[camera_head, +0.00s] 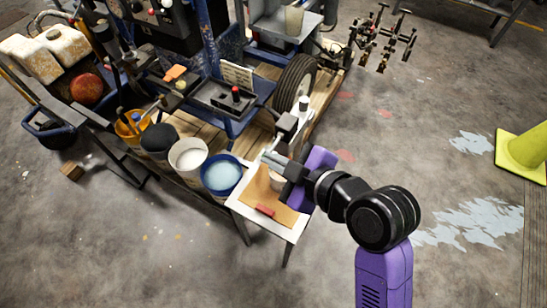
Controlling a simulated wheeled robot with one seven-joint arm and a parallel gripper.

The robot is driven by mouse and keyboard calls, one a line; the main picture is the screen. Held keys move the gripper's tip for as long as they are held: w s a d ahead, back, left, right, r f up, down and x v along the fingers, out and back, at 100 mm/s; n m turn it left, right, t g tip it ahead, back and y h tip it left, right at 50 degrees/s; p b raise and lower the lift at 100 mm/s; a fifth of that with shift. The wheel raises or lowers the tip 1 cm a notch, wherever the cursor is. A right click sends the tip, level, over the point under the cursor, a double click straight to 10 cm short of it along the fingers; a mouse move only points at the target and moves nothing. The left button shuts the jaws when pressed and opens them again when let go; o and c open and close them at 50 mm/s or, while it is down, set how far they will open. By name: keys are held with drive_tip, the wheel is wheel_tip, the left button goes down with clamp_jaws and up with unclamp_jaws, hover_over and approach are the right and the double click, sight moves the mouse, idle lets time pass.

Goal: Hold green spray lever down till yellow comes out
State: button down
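My gripper (273,163) is at the end of the purple and black arm, over the far part of a small white side table. Its grey fingers point left, toward the line striper. I cannot tell whether they are apart or closed, or whether they touch anything. The line striper (222,107) stands at upper left, with a blue frame and a black wheel. A lever with a red knob (236,93) rises from a dark box on it. I cannot make out a green spray lever. No yellow paint is seen coming out.
The side table (246,215) holds brown paper and a red block (265,211). A blue-rimmed bucket (221,174) and a white bucket (188,156) stand left of it. A yellow-green cone (525,155) is far right.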

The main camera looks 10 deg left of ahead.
idle(0.3)
drive_tip(key=v, duration=0.7)
drive_tip(key=shift+s+d+r, duration=0.2)
drive_tip(key=shift+d+r, duration=0.05)
idle(0.4)
drive_tip(key=w+d+r+m+t, duration=0.2)
drive_tip(key=w+r+m+t, duration=0.1)
drive_tip(key=w+r+m, duration=0.1)
drive_tip(key=s+d+f+m+t+h, duration=0.1)
drive_tip(key=s+d+m+t+h, duration=0.2)
drive_tip(key=d+m+t+h, duration=0.45)
drive_tip(key=s+d+f+m+g+h, duration=0.1)
drive_tip(key=s+d+f, duration=0.3)
drive_tip(key=s, duration=0.8)
drive_tip(key=s+d+f+m+g+h, duration=0.1)
drive_tip(key=s+d+f+m, duration=0.3)
drive_tip(key=s, duration=0.9)
drive_tip(key=shift+d+f+g, duration=0.25)
drive_tip(key=shift+d+g, duration=0.4)
drive_tip(key=shift+d, duration=0.6)
